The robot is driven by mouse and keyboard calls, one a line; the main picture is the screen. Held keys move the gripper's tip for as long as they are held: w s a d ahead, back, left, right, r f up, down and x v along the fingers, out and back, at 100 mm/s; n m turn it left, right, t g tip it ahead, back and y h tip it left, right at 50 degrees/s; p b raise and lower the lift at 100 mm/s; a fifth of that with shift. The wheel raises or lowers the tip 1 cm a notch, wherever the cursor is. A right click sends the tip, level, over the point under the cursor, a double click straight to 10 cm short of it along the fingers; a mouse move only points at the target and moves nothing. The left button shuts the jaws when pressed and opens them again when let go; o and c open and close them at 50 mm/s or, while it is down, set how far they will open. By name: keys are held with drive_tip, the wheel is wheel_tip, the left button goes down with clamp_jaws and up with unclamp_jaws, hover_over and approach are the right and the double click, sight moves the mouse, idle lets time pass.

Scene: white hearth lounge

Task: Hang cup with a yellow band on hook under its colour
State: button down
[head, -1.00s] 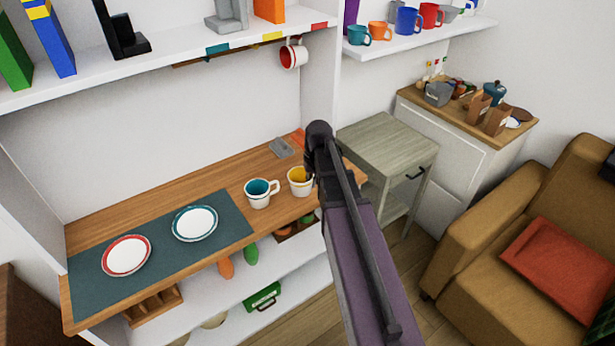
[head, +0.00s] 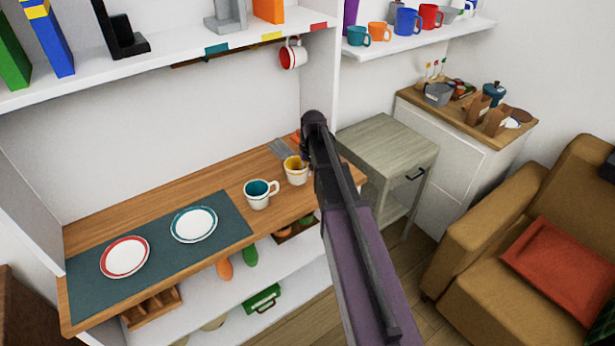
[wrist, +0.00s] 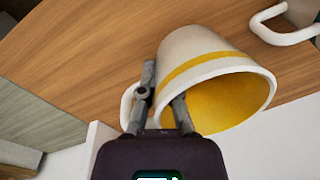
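The cup with a yellow band (head: 295,172) is white with a yellow inside, at the right end of the wooden counter. In the wrist view the cup (wrist: 205,75) fills the middle, its handle at the left. My gripper (wrist: 165,100) is shut on its wall near the handle, one finger over the rim. I cannot tell whether its base touches the counter. The colour strip under the upper shelf has teal (head: 217,48), yellow (head: 271,36) and red (head: 319,27) marks. A red-lined cup (head: 293,55) hangs below, near the red mark. The hooks are hard to see.
A teal-lined white cup (head: 260,194) stands just left of the held cup. Two plates lie on a dark mat (head: 155,262) further left. The side wall (head: 318,85) of the unit is close to my arm. The counter's back middle is clear.

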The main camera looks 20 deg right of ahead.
drive_tip(key=shift+w+f+b, duration=0.2)
drive_tip(key=shift+f+b, duration=0.6)
drive_tip(key=shift+w+f+b, duration=0.2)
drive_tip(key=shift+f+b, duration=0.55)
drive_tip(key=shift+f, duration=0.05)
drive_tip(key=shift+f, duration=0.1)
drive_tip(key=c, duration=0.8)
unclamp_jaws()
drive_tip(key=shift+f, duration=0.1)
wheel_tip(320, 180, up, 2)
drive_tip(key=shift+d+r+p, duration=0.15)
drive_tip(key=shift+r+p, duration=0.1)
drive_tip(key=shift+p, duration=0.8)
drive_tip(key=r+p, duration=0.2)
drive_tip(key=d+r+p, duration=0.1)
drive_tip(key=shift+s+r, duration=0.2)
drive_tip(key=shift+s, duration=0.15)
wheel_tip(320, 180, up, 8)
drive_tip(key=p, duration=0.8)
hover_over(305, 184)
drive_tip(key=d, duration=0.3)
drive_tip(key=shift+s+a+f, duration=0.1)
drive_tip(key=shift+s+f, duration=0.05)
drive_tip(key=shift+s, duration=0.15)
